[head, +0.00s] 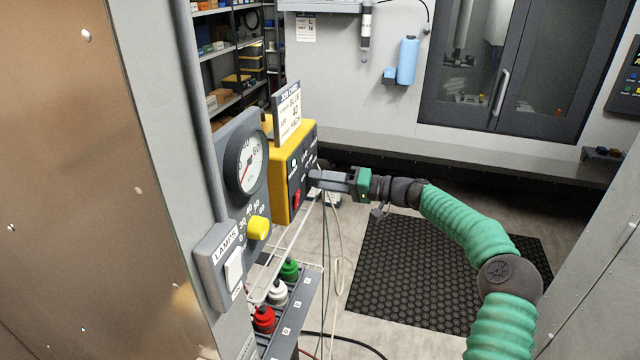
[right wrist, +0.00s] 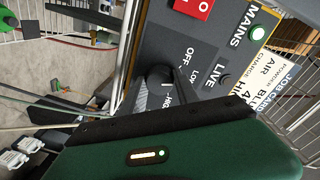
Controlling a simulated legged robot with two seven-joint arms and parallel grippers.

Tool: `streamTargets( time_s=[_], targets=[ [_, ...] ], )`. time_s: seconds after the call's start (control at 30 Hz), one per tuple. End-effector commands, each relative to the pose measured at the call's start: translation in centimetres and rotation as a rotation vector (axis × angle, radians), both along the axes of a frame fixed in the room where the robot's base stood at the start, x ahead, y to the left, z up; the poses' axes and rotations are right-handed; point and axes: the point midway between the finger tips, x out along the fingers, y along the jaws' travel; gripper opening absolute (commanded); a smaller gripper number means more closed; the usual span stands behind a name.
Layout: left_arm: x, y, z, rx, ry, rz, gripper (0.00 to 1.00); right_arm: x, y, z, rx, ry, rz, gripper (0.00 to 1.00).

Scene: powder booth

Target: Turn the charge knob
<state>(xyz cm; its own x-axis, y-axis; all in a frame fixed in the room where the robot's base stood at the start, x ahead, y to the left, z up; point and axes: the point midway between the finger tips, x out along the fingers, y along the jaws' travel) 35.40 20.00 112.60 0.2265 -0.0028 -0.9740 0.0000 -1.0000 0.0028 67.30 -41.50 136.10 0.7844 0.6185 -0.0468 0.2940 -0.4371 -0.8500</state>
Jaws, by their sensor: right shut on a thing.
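The charge knob (right wrist: 158,75) is a dark round knob on the grey face of a yellow control box (head: 281,172). OFF, LOW and a partly covered third label stand around it in the right wrist view. My right gripper (head: 316,179) reaches the box face from the right and is shut on the knob; in the right wrist view its fingers (right wrist: 160,92) lie on both sides of it. The fingers hide much of the knob, so I cannot tell where it points. My left gripper is not in view.
A red switch (head: 296,199) and a green MAINS lamp (right wrist: 257,33) share the box face. A job card (head: 288,112) stands above the box. A gauge (head: 251,163), yellow knob (head: 258,228) and LAMPS switch (head: 234,269) are nearer. Bottles, including a red one (head: 264,319), stand below. Cables hang beside the box.

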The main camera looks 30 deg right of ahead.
Motion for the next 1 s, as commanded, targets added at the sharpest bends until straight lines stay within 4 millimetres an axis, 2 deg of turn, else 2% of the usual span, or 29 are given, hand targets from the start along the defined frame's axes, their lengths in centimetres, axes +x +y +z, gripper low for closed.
streamTargets(
  time_s=[0.47,1.0],
  targets=[
    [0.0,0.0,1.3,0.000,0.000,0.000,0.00,0.1,-0.5,0.2,0.341,0.292,-0.012,0.00],
    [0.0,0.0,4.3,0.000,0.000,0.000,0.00,0.1,-0.6,0.1,0.733,0.627,-0.013,0.00]
  ],
)
